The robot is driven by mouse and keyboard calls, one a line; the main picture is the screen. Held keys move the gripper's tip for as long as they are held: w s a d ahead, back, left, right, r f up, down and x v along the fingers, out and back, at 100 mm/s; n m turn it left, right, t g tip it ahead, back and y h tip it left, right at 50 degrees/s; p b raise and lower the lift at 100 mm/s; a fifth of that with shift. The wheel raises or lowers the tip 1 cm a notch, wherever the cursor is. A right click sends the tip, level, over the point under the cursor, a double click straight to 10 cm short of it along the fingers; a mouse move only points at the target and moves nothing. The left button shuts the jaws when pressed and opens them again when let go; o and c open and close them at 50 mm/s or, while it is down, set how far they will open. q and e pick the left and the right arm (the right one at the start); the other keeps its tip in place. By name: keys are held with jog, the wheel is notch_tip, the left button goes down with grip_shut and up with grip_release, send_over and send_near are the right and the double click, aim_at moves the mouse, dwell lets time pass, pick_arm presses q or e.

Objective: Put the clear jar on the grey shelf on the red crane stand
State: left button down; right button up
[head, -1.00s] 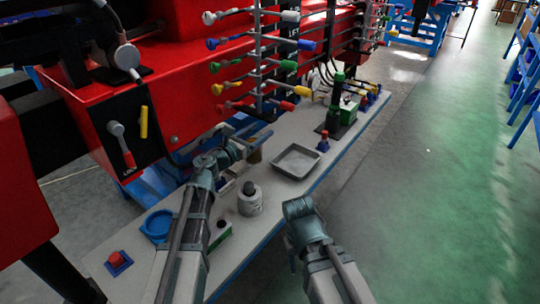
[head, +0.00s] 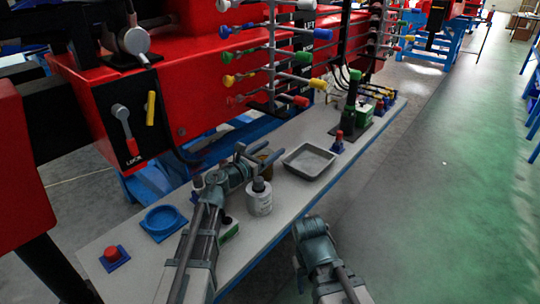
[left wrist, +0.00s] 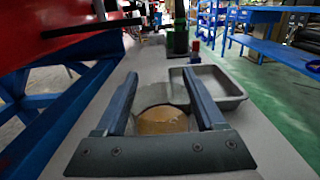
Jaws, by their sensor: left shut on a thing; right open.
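The jar (head: 264,158) is see-through with brown contents and stands on the grey shelf (head: 285,205), behind a white bottle. My left gripper (head: 260,150) has its two fingers on either side of the jar and is shut on it. In the left wrist view the jar (left wrist: 162,122) sits between the fingers. I cannot tell whether its base touches the shelf (left wrist: 235,130). The shelf runs along the red crane stand (head: 190,115). My right gripper (head: 302,262) is open and empty, low at the shelf's front edge; its fingers are mostly hidden.
The white bottle (head: 259,199) with a grey cap is close to my left wrist. A grey tray (head: 309,160) is just right of the jar. A blue dish (head: 163,223) and a red button (head: 112,254) lie left. Coloured levers (head: 270,75) overhang the shelf. Floor on the right is clear.

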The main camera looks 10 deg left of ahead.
pick_arm(q)
jog(key=shift+r, duration=0.1)
grip_release()
jog(key=shift+s+a, duration=0.1)
jog(key=shift+s, duration=0.2)
jog(key=v, duration=1.1)
jog(key=shift+s+a, duration=0.15)
